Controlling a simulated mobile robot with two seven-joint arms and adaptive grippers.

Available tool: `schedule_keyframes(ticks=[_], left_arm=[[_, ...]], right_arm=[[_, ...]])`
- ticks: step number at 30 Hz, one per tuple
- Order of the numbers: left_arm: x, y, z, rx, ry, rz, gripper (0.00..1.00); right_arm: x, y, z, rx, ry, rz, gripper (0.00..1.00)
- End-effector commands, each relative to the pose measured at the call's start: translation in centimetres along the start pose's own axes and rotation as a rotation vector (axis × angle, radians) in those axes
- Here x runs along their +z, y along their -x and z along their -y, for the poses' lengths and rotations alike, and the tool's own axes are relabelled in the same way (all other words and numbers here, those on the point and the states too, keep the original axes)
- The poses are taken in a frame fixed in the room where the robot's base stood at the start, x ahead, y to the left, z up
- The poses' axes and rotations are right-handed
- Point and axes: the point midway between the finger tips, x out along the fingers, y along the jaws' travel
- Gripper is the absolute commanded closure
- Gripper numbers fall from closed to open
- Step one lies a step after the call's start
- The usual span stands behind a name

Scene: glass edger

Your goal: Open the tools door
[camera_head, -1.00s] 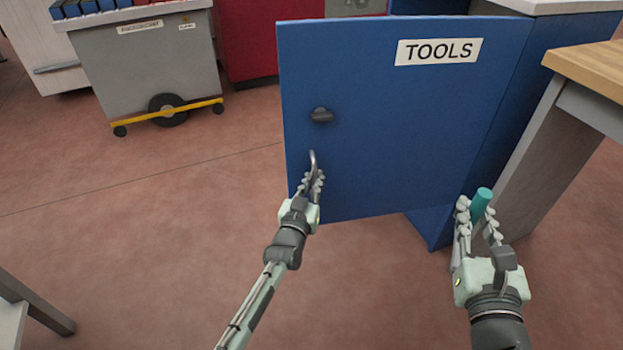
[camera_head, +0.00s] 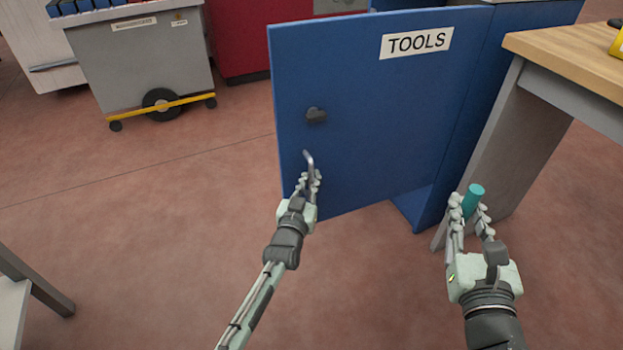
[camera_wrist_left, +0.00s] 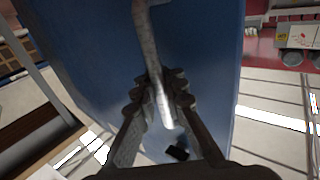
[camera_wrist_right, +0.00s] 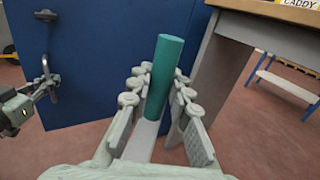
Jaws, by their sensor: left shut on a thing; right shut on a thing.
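The blue tools door (camera_head: 375,120) with its white TOOLS label (camera_head: 416,43) stands swung open from the blue cabinet (camera_head: 510,70). A dark knob (camera_head: 316,116) sits on it above a metal handle (camera_head: 309,160). My left gripper (camera_head: 307,184) is shut on the handle; in the left wrist view the handle (camera_wrist_left: 150,50) runs between the fingers. My right gripper (camera_head: 468,215) is shut on a teal cylinder (camera_head: 474,197), held upright; it also shows in the right wrist view (camera_wrist_right: 163,75). The cabinet's inside is mostly hidden behind the door.
A wood-topped workbench (camera_head: 560,45) stands at the right, its grey leg close to my right gripper. A grey wheeled cart (camera_head: 145,65) stands at the back left, beside a red cabinet (camera_head: 250,40). Floor left of the door is clear.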

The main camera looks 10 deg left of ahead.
Motion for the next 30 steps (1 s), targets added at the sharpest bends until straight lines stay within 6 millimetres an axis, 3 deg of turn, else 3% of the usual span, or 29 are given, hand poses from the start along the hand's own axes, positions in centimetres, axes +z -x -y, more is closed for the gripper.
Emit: schedule_keyframes(ticks=[1, 8, 9, 15, 25, 30], left_arm=[[0.2, 0.1, 0.8, -0.011, -0.005, 0.000, 1.00], [0.2, 0.2, 0.8, -0.011, -0.005, 0.001, 1.00], [0.2, 0.2, 0.8, -0.011, -0.005, 0.001, 0.89], [0.2, 0.1, 0.6, -0.008, -0.003, 0.002, 0.68], [0.2, 0.5, 0.3, -0.005, -0.001, 0.002, 0.68], [0.3, 2.9, 0.3, -0.005, 0.000, 0.004, 0.68]], right_arm=[[0.1, 0.0, 0.0, 0.000, 0.000, 0.001, 1.00], [0.1, 0.0, 0.0, 0.000, 0.000, 0.001, 1.00], [0.1, 0.0, 0.0, 0.000, 0.000, 0.001, 1.00], [0.0, 0.0, 0.0, 0.000, 0.000, 0.001, 1.00], [0.0, 0.0, 0.0, 0.000, 0.000, 0.001, 1.00], [0.0, 0.0, 0.0, 0.000, 0.000, 0.001, 1.00]])
